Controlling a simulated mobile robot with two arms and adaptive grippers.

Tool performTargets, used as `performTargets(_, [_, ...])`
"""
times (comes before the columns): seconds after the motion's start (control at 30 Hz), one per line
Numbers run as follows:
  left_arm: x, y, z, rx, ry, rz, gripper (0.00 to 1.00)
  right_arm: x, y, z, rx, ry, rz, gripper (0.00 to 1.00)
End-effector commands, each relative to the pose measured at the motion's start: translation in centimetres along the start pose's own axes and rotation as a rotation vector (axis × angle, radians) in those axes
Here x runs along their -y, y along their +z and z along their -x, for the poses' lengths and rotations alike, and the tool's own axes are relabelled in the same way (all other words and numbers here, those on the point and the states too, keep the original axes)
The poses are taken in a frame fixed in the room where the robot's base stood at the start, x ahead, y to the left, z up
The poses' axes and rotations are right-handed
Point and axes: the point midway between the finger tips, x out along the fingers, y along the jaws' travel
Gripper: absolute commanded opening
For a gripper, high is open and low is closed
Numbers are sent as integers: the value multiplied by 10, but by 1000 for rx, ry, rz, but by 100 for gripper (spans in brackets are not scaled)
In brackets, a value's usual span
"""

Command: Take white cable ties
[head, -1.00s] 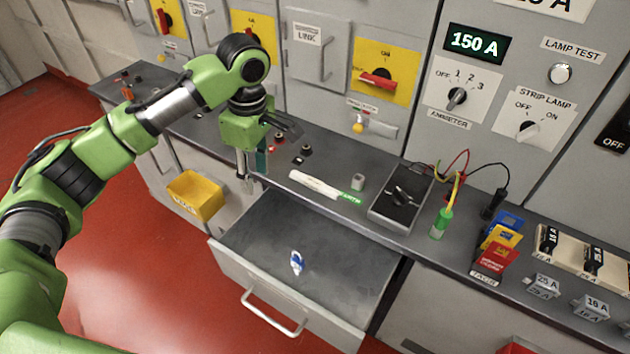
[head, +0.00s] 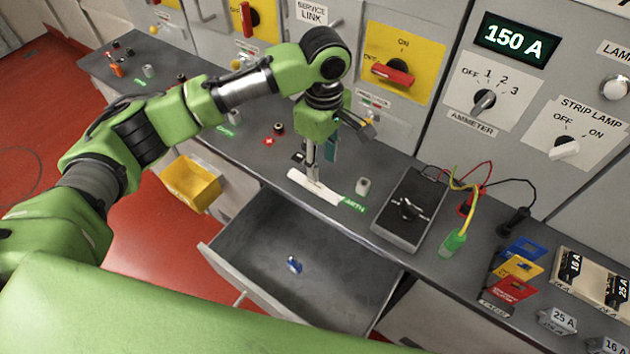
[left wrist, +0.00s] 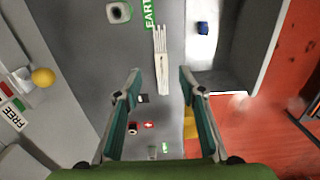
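The white cable ties (head: 313,187) lie as a flat, narrow bundle on the grey counter, beside the green EARTH label (head: 352,206). In the left wrist view the bundle (left wrist: 161,65) lies lengthwise between the open fingers, towards their tips. My left gripper (head: 321,163) points down over the bundle, and one finger hides part of it in the head view. The gripper (left wrist: 159,71) is open and empty; how far it is above the counter is hard to tell. My right gripper is not in view.
An open drawer (head: 345,295) below the counter holds a small blue item (head: 294,265). A small grey post (head: 362,186) and a dark meter box (head: 408,212) with leads stand right of the ties. A yellow bin (head: 190,184) hangs at left.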

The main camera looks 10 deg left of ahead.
Motion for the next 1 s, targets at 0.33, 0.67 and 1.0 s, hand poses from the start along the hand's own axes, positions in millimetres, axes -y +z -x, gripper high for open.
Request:
performTargets(0.33, [1,-2,-36,-1,-1,2,37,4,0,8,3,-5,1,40])
performTargets(0.67, [4,-6,-79,-1,-1,1,37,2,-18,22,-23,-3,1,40])
performTargets(1.0, [4,-6,-84,0,1,0,24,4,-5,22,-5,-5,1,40])
